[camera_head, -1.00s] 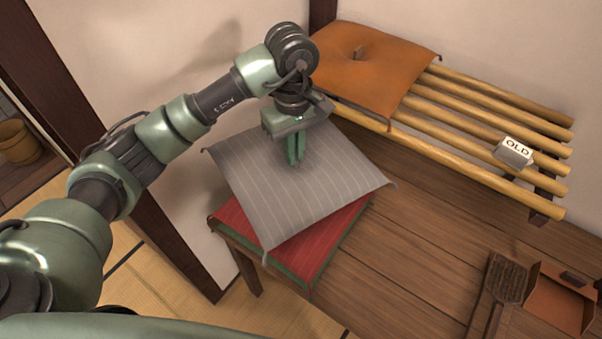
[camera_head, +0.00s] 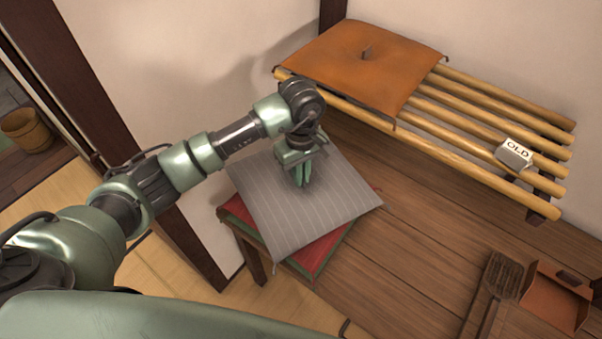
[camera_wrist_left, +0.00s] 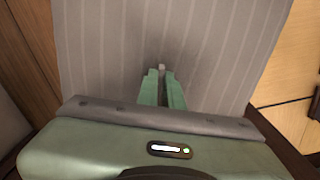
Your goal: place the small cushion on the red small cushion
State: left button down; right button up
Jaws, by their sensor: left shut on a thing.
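The small cushion is grey with pale stripes (camera_head: 310,217) and shows in the middle of the head view. My left gripper (camera_head: 303,182) points down at its middle and is shut on it. In the left wrist view the gripper's green fingers (camera_wrist_left: 162,88) close on a small pale tuft at the cushion's centre, and the grey cushion (camera_wrist_left: 100,50) fills most of that view. The red small cushion (camera_head: 325,250) lies below on the wooden table, and the grey one covers most of it. I cannot tell whether the two touch. My right gripper is not in view.
An orange cushion (camera_head: 350,65) lies on a slatted bamboo rack (camera_head: 450,125) at the back. A small block marked OLD (camera_head: 514,154) sits on the rack. A brush (camera_head: 495,285) and a brown dustpan (camera_head: 550,305) lie at the right.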

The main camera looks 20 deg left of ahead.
pick_arm(q)
jog(key=c, duration=1.7)
grip_release()
jog(key=shift+c, duration=0.2)
jog(key=shift+o, duration=0.9)
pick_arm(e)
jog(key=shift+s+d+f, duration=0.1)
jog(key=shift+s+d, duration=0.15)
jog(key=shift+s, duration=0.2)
